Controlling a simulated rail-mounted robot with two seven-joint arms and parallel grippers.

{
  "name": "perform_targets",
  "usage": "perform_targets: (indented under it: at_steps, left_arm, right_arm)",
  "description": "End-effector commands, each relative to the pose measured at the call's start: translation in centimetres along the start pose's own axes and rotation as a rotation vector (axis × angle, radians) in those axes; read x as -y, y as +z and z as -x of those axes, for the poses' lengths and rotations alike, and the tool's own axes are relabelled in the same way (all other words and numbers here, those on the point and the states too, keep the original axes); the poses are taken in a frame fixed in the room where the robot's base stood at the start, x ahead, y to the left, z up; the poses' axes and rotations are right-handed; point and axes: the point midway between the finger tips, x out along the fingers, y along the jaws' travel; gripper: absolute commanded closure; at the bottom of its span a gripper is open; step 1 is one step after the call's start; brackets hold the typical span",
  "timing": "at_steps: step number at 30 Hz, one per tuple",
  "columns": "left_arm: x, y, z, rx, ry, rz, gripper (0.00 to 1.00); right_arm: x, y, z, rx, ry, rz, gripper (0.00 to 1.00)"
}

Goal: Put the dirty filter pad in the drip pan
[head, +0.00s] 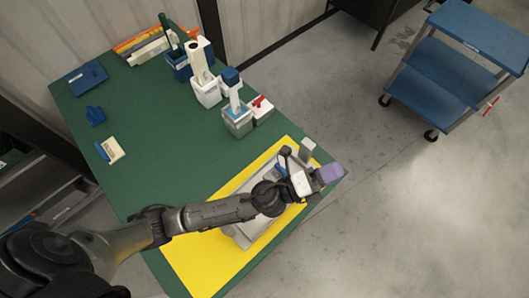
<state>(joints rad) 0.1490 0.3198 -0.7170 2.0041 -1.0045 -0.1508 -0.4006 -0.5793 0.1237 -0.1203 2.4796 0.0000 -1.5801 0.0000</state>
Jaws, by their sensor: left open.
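My left arm reaches in from the lower left over the table, and its left gripper (312,178) is open above the far right end of the yellow mat (195,262). A light grey pan (240,236), which looks like the drip pan, lies on the mat, largely hidden under my arm. A small purple block (331,173) shows just beyond the gripper by the table's right corner; I cannot tell whether it touches the gripper. A grey block (307,147) stands behind the gripper. I cannot pick out the dirty filter pad with certainty. My right gripper is out of view.
White and blue holders (207,91) with upright items stand at the back of the green table (165,130). A white holder with a red-handled part (262,107) is nearby. A cream and blue brush-like item (110,150) lies left. A blue cart (440,75) stands apart, right.

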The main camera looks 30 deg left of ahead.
Motion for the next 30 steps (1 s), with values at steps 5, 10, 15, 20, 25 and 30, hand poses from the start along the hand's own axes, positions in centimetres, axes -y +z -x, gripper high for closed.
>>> perform_targets:
  at_steps: [5,10,15,20,25,30]
  left_arm:
    - [-3.6,6.5,8.2,0.556,0.225,0.574,0.58]
    - [-7.8,7.2,18.9,1.005,0.474,1.02,0.58]
    - [-9.1,4.3,27.9,1.325,0.702,1.312,0.58]
    - [-8.6,1.7,32.9,1.498,0.851,1.455,0.58]
    - [-8.1,0.5,35.0,1.571,0.923,1.51,0.58]
    - [-8.1,0.3,35.2,1.579,0.932,1.516,0.58]
  right_arm:
    - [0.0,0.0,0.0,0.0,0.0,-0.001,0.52]
    - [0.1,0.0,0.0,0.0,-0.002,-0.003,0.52]
    - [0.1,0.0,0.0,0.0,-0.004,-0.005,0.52]
    - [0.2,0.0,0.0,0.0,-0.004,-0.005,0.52]
    - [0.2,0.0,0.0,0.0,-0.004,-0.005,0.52]
    - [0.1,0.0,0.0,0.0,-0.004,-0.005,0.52]
